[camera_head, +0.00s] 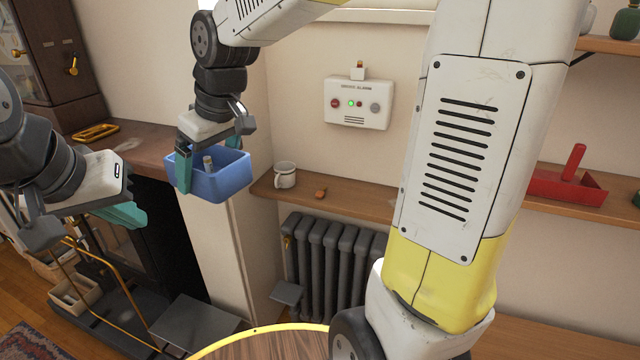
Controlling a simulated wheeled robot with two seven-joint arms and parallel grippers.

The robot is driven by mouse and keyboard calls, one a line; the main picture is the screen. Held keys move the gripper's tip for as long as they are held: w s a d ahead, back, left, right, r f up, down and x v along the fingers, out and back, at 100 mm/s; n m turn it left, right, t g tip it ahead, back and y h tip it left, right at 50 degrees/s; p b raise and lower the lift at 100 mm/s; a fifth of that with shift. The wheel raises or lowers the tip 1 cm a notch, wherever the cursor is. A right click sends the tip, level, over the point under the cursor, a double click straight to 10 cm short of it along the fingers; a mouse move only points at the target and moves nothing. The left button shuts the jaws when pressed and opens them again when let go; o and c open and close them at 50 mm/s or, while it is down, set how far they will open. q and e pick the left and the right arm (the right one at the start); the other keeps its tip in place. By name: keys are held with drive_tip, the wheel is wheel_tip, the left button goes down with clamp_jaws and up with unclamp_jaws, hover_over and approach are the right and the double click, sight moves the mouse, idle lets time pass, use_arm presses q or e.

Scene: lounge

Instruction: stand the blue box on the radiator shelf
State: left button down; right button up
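The blue box (222,183) is an open-topped bin, roughly upright in the air, left of the radiator shelf's near end. A small pale upright item (208,164) shows inside it. My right gripper (212,160) comes down from above and is shut on the box, a teal finger against its left side; the other finger is partly hidden. The radiator shelf (345,198) is a wooden ledge above the dark radiator (330,258). Part of it is hidden behind my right arm. My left gripper (85,222) is at the left, apparently open and empty, away from the box.
A white mug (285,175) and a small orange item (321,193) stand on the shelf's left part. A red tray-like holder (567,184) is at its right. A white alarm panel (357,103) hangs above. A round wooden table (265,345) is below.

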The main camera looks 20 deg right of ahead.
drive_tip(key=w+d+f+m+h, duration=0.1)
drive_tip(key=w+d+f+m, duration=0.2)
drive_tip(key=d+f, duration=0.3)
drive_tip(key=w+d+f+m+h, duration=0.1)
drive_tip(key=w+d+f+m, duration=0.1)
drive_tip(key=d+f, duration=0.4)
drive_tip(key=w+d+f+m+t+h, duration=0.1)
drive_tip(key=w+d+f+m, duration=0.2)
drive_tip(key=f, duration=0.6)
drive_tip(key=w+d, duration=0.2)
drive_tip(key=d, duration=0.1)
drive_tip(key=shift+d+m, duration=0.3)
drive_tip(key=shift+d, duration=0.1)
drive_tip(key=shift+w, duration=0.1)
